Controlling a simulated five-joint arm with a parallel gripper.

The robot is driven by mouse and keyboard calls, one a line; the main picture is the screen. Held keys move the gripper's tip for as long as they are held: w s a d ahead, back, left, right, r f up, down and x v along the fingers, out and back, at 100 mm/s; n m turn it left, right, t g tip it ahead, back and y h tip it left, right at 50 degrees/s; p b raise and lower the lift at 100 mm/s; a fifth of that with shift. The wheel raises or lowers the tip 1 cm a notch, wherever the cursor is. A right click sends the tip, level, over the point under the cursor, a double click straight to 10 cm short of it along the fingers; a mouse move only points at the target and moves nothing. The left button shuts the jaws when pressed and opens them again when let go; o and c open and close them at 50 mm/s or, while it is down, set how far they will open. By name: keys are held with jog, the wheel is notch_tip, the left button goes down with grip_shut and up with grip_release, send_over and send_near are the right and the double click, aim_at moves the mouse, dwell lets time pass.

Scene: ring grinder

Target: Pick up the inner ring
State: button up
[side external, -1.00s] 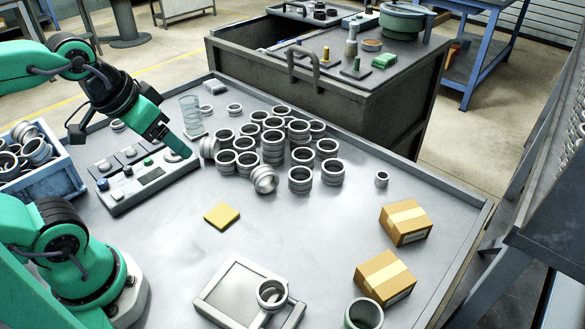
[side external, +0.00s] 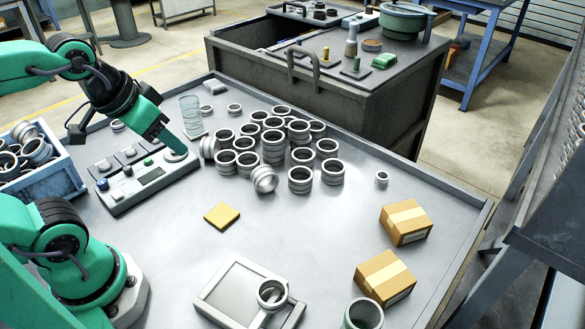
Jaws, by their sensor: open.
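Several grey metal rings (side external: 273,155) stand in a cluster, some stacked, on the middle of the metal table. One ring (side external: 264,180) at the front of the cluster is tilted. A small ring (side external: 382,178) stands alone to the right, and another small ring (side external: 234,109) lies behind the cluster. I cannot tell which one is the inner ring. My gripper (side external: 184,155) points down and to the right, over the right end of the control panel (side external: 148,177) and left of the cluster. It is open, though its fingers are hard to make out, and nothing shows in it.
A blue crate (side external: 60,180) of rings stands at the left. A yellow pad (side external: 222,216), a flat fixture (side external: 225,297) with a ring-topped handle, two cardboard boxes (side external: 406,223) and a cup (side external: 363,313) are nearer the front.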

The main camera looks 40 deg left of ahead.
jog(key=shift+w+r, duration=0.1)
jog(key=w+d+r+n, duration=0.1)
jog(key=w+r, duration=0.1)
jog(key=w, duration=0.4)
jog(key=w+d+r, duration=0.2)
jog(key=w, duration=0.4)
jog(key=n+g, duration=0.3)
send_over(383, 175)
jog(key=s, duration=0.1)
jog(key=shift+h, duration=0.4)
jog(key=shift+s+a+f, duration=0.1)
jog(key=shift+a+f, duration=0.05)
jog(key=shift+f, duration=5.65)
jog(key=shift+s+a+f, duration=0.1)
jog(key=shift+f, duration=5.65)
